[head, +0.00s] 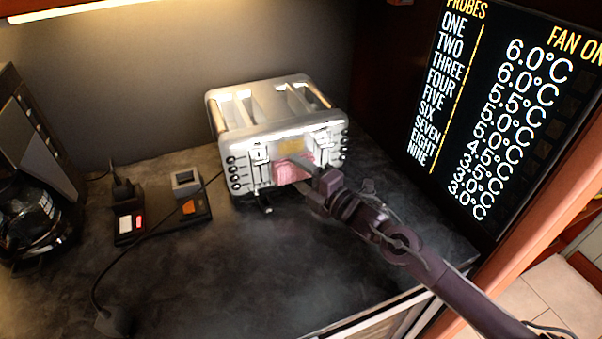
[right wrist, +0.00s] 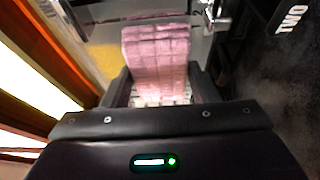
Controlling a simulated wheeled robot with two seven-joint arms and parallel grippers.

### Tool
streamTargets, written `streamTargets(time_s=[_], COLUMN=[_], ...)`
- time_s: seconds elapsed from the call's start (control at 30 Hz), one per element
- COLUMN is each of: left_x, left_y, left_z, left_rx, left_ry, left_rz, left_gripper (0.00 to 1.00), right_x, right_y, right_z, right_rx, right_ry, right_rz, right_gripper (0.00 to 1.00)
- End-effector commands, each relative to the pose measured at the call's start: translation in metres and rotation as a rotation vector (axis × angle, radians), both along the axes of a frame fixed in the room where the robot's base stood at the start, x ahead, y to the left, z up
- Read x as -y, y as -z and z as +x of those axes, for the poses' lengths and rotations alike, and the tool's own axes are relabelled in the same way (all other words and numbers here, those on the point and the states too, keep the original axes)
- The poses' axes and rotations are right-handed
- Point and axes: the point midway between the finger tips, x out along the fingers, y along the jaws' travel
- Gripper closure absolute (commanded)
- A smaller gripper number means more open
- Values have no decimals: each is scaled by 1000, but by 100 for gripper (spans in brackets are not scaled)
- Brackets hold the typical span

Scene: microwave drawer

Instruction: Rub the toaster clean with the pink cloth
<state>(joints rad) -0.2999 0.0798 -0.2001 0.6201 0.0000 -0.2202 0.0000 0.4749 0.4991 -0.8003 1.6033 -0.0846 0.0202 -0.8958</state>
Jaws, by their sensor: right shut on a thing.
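A silver four-slot toaster (head: 272,118) stands on the dark counter, its front with levers and knobs toward me. A yellow patch (head: 291,146) shows on its front. My right gripper (head: 304,172) is at the toaster's front, shut on the pink cloth (head: 288,171). The cloth lies close against the front panel just below the yellow patch; I cannot tell exactly how firmly it touches. In the right wrist view the cloth (right wrist: 157,60) sticks out from between the fingers toward the toaster, with the yellow patch (right wrist: 100,60) to its left. My left gripper is not in view.
A coffee maker (head: 35,200) stands at the left. Small dark devices (head: 180,200) and a black cable lie left of the toaster. A display panel (head: 500,100) rises on the right. The front of the counter (head: 220,280) is clear.

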Motion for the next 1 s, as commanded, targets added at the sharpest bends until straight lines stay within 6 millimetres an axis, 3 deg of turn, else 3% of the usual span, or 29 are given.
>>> streamTargets(time_s=[0.2, 0.53, 1.0], left_x=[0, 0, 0], left_y=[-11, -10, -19], left_z=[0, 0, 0], left_rx=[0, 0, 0], left_ry=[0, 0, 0], left_rz=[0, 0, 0], left_gripper=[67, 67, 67], right_x=[1, 1, 0], right_y=[-17, -17, -33], right_z=[0, -1, 1], right_rx=[6, 5, 6], right_ry=[2, 1, 2], right_rz=[4, 4, 4], right_gripper=[75, 75, 75])
